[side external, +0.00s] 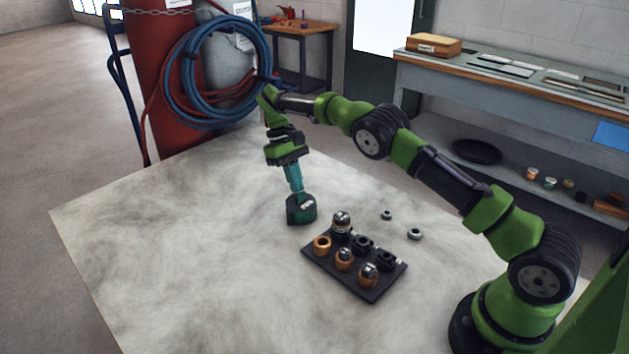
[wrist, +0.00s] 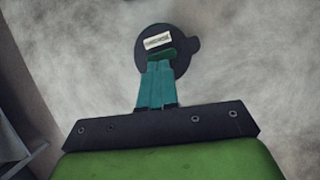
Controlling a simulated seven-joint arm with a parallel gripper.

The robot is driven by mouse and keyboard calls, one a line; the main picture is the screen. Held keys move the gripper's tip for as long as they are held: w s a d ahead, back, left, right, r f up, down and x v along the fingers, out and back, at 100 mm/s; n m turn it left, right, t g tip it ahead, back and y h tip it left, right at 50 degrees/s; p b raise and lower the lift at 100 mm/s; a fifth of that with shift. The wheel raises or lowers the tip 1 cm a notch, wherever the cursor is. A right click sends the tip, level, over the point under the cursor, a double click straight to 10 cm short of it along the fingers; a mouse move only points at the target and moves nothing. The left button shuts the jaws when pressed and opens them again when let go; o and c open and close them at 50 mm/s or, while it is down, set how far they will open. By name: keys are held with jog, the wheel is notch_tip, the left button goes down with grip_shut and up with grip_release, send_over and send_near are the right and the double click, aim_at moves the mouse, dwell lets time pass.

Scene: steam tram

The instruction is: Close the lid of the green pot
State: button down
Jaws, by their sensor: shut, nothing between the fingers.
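The green pot (side external: 301,210) stands upright on the pale mottled table, just behind the black tray. In the wrist view the pot (wrist: 180,60) is seen from above as a dark round shape with a white label on top and a small bump at its right edge. My gripper (side external: 298,190) points down at the pot's top. Its teal fingers are together and empty; their tips (wrist: 160,62) overlap the pot's top in the wrist view. I cannot tell whether they touch it. The fingers partly hide the top, and I cannot tell how the lid sits.
A black tray (side external: 318,258) holding several black and brass fittings lies in front of the pot. Two small metal rings, one nearer (side external: 415,234) and one farther (side external: 387,215), lie to its right. The table (side external: 150,230) is clear on the left.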

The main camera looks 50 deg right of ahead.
notch_tip(320, 180, up, 4)
jog(key=shift+f, duration=0.2)
jog(key=s, duration=0.5)
jog(key=s+r, duration=0.1)
jog(key=s, duration=0.9)
jog(key=shift+s+a+r, duration=0.2)
jog(key=shift+s+a, duration=0.1)
jog(key=shift+a, duration=0.05)
jog(key=shift+s+d, duration=0.1)
jog(key=shift+d, duration=0.1)
jog(key=w+a+r+n+t+y, duration=0.15)
jog(key=w+n+t, duration=0.25)
jog(key=w, duration=0.5)
jog(key=w+a+r+n+t, duration=0.1)
jog(key=w+r+n+t, duration=0.2)
jog(key=w, duration=0.6)
jog(key=shift+t, duration=0.4)
jog(key=x, duration=1.1)
jog(key=shift+s+d+f, duration=0.1)
jog(key=shift+s+f, duration=0.1)
jog(key=shift+f, duration=0.25)
jog(key=shift+s+d, duration=0.35)
jog(key=shift+s, duration=0.2)
jog(key=shift+s+d, duration=0.35)
jog(key=shift+s, duration=0.2)
jog(key=shift+s+d+f, duration=0.2)
jog(key=shift+s+d, duration=0.1)
jog(key=shift+s, duration=0.3)
